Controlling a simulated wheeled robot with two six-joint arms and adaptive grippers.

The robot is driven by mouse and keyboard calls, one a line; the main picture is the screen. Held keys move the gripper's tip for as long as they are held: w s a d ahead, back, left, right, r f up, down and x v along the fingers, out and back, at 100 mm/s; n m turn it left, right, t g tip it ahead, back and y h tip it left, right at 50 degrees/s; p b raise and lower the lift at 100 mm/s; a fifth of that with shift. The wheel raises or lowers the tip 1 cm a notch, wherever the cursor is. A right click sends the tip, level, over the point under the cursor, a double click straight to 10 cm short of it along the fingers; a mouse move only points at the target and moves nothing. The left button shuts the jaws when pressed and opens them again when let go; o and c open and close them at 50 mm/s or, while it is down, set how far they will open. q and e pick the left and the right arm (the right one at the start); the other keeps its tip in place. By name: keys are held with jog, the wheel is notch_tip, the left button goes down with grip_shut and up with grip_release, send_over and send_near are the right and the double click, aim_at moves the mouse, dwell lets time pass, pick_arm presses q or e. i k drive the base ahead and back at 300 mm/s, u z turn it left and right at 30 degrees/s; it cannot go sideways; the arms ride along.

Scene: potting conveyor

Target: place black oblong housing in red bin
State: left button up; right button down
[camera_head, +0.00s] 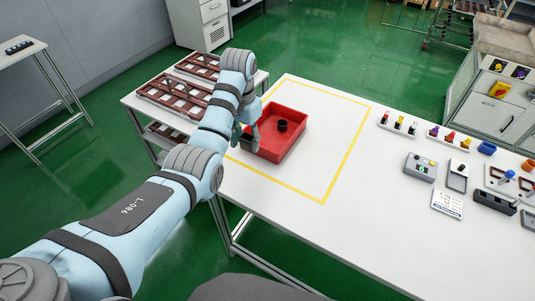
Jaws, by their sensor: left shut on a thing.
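The red bin (287,148) sits on the white table inside a yellow outline. A small black round part (283,126) stands inside the bin, apart from my gripper. My left gripper (251,139) points down at the bin's left side and is shut on a dark part, which my own gripper and wrist mostly hide. I cannot tell the held part's shape or whether it touches the bin. A black oblong block (493,202) lies on the table at the far right. My right gripper is not in view.
Brown racks (178,93) stand on a side table at the left. Trays of coloured parts (449,139), a grey box (420,167) and a white card (447,204) lie at the right. The table between the yellow outline and these items is clear.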

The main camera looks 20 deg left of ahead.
aim_at(269, 143)
jog(key=z, duration=0.05)
jog(key=k, duration=0.7)
jog(key=u, duration=0.6)
jog(key=i, duration=1.35)
jog(key=z, duration=1.1)
